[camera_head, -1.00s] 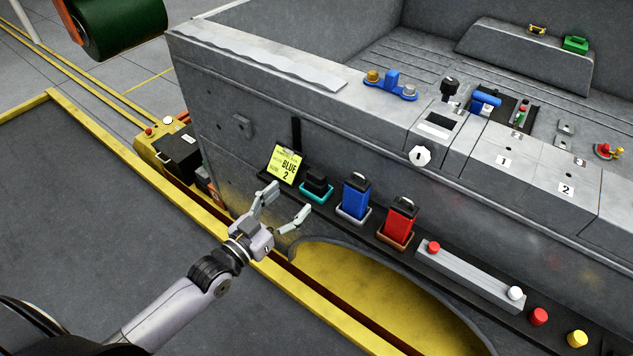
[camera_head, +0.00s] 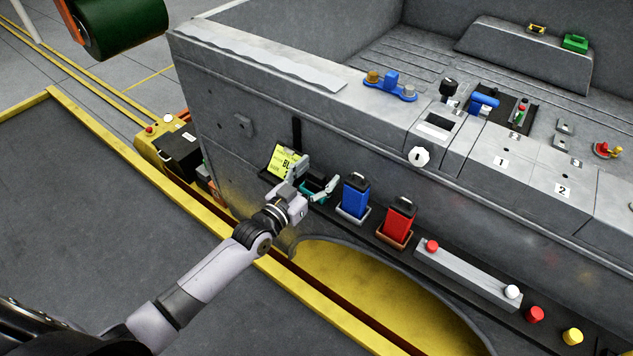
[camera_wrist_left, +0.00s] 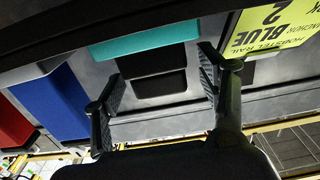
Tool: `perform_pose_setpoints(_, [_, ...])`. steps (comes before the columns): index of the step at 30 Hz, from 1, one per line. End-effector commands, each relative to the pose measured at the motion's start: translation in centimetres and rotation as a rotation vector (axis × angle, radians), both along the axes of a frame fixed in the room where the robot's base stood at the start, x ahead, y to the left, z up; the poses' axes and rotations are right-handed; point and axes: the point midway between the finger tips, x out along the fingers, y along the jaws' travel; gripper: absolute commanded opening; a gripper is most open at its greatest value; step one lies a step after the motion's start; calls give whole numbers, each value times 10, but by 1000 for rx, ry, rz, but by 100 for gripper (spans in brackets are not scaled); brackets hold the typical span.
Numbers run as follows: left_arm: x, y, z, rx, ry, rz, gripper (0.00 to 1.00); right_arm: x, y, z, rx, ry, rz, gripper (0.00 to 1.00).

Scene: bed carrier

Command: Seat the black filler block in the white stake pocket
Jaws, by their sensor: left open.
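The black filler block (camera_head: 315,184) stands in a teal tray on the ledge, partly hidden behind my left gripper in the head view. My left gripper (camera_head: 317,177) is open, with one finger on each side of the block. In the left wrist view, which is upside down, the dark block (camera_wrist_left: 158,82) shows between the spread fingers (camera_wrist_left: 161,75), beside the teal tray (camera_wrist_left: 140,40). I cannot tell whether the fingers touch it. The white stake pocket (camera_head: 451,118), a white-edged dark slot, is on the rail top at the upper right. My right gripper is not in view.
A blue block (camera_head: 355,196) and a red block (camera_head: 399,220) stand to the right on the same ledge. A yellow label (camera_head: 283,160) is just left of the gripper. A grey bar (camera_head: 468,271) with red and white knobs lies farther right.

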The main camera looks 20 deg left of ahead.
Motion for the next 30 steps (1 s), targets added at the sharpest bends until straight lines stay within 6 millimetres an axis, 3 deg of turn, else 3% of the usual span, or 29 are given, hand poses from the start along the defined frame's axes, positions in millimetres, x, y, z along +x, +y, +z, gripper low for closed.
perform_pose_setpoints(2, [0,0,0,0,0,0,66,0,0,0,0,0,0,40])
perform_pose_setpoints(26, [0,0,0,0,0,0,13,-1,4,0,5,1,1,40])
perform_pose_setpoints(30, [0,0,0,0,-1,0,13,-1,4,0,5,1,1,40])
